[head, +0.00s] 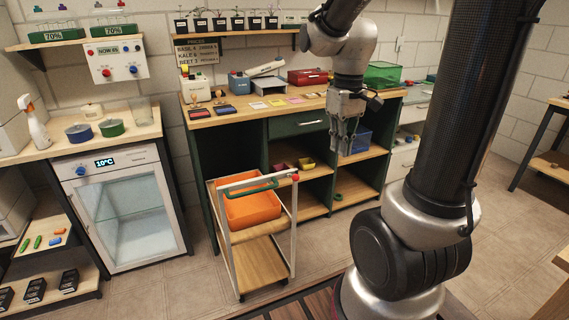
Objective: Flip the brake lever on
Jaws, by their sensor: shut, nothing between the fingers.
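A small trolley (237,250) with a pale frame and wooden shelves stands on the floor in front of the green workbench. A small red knob (295,178) sits at the right end of its white top bar (252,181). It may belong to the brake lever, but the picture is too small to tell, and its on or off position cannot be read. My gripper (343,152) points down, shut and empty, in front of the workbench's open shelves. It shows to the right of the red knob and higher in the picture, apart from it.
An orange bin (252,209) with a green handle sits on the trolley's upper shelf. The green workbench (240,117) stands behind, with stamps, boxes and notes on top. A glass-door cooler (122,212) stands to the left. Floor (325,240) is clear right of the trolley.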

